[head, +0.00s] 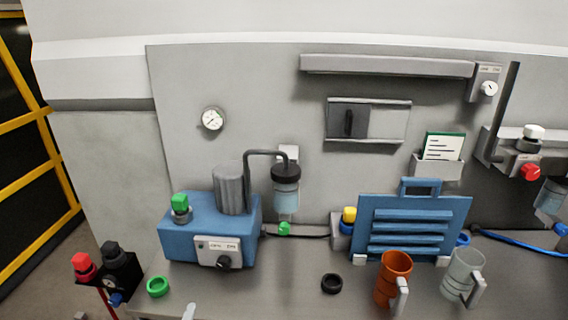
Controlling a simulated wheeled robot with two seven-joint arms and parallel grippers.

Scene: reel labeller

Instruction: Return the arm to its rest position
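Neither of my grippers can be made out in the head view, and no arm shows clearly over the bench. A small pale piece at the bottom edge, left of centre, is cut off by the frame, and I cannot tell what it is. Nothing is seen held.
A blue pump unit (180,235) stands on the grey bench (265,295) at left. A blue louvred panel (415,222) stands at right, with an orange mug (392,272) and a grey mug (460,275) before it. A green ring (157,287) and black ring (331,284) lie in front.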

